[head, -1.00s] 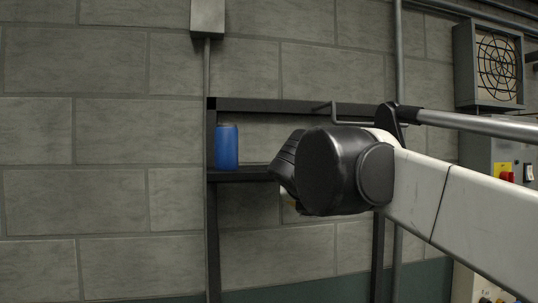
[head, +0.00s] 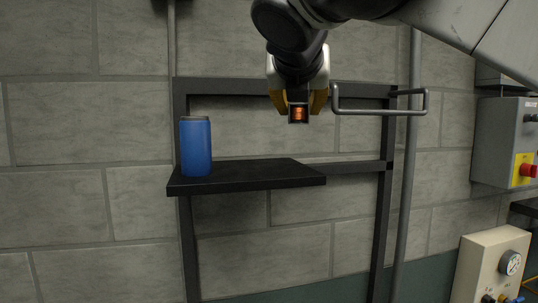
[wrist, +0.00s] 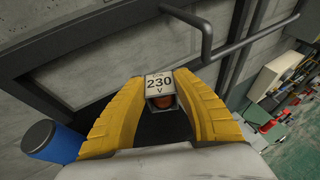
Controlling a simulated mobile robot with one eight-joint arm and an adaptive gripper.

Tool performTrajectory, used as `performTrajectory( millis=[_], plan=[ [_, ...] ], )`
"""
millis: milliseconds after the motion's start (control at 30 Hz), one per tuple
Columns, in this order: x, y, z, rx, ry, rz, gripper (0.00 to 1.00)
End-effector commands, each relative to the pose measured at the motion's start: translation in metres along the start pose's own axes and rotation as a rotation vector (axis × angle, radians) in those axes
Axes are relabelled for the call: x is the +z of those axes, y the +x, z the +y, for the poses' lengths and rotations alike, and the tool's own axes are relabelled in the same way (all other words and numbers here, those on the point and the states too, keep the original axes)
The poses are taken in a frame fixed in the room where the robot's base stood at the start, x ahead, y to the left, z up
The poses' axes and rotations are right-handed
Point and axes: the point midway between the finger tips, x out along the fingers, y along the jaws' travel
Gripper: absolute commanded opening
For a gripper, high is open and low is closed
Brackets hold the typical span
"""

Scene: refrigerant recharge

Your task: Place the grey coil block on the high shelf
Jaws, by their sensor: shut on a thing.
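My gripper (head: 298,103) points down with its yellow fingers shut on the grey coil block (head: 298,116). The block is small, with an orange-copper winding showing in its face. In the wrist view the block (wrist: 159,82) sits between the yellow fingertips, with a label reading 230 V. The high shelf (head: 255,175) is a black board on a dark frame against the wall. The block is in the air, higher in the picture than the shelf and near its right end. How far it is from the shelf in depth I cannot tell.
A blue canister (head: 196,147) stands on the shelf's left end; the shelf to its right is bare. A grey bent bar (head: 380,112) juts from the frame just right of my gripper. A grey box (head: 505,140) with a red knob is at the right.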

Motion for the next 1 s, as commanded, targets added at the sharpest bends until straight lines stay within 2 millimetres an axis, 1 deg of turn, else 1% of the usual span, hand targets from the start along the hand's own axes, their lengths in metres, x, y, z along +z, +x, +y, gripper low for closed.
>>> performTrajectory(
  millis=[33,200,300,400,467,533,633,733,800,1000],
  plan=[
    [-0.005,0.011,0.013,0.003,-0.001,0.0,0.0],
    [-0.019,0.041,0.048,0.003,-0.001,-0.001,0.0],
    [-0.025,0.053,0.062,0.001,0.0,0.0,0.0],
    [-0.029,0.06,0.07,0.001,0.0,0.0,0.0],
    [-0.031,0.063,0.073,0.001,0.001,0.0,0.0],
    [-0.037,0.066,0.073,0.001,0.001,0.0,0.0],
    [-0.053,0.072,0.073,0.001,0.001,0.0,0.0],
    [-0.064,0.077,0.073,0.0,0.001,0.0,0.0],
    [-0.068,0.078,0.073,0.0,0.001,0.0,0.0],
    [-0.068,0.078,0.072,0.0,0.0,0.0,0.0]
  ],
)
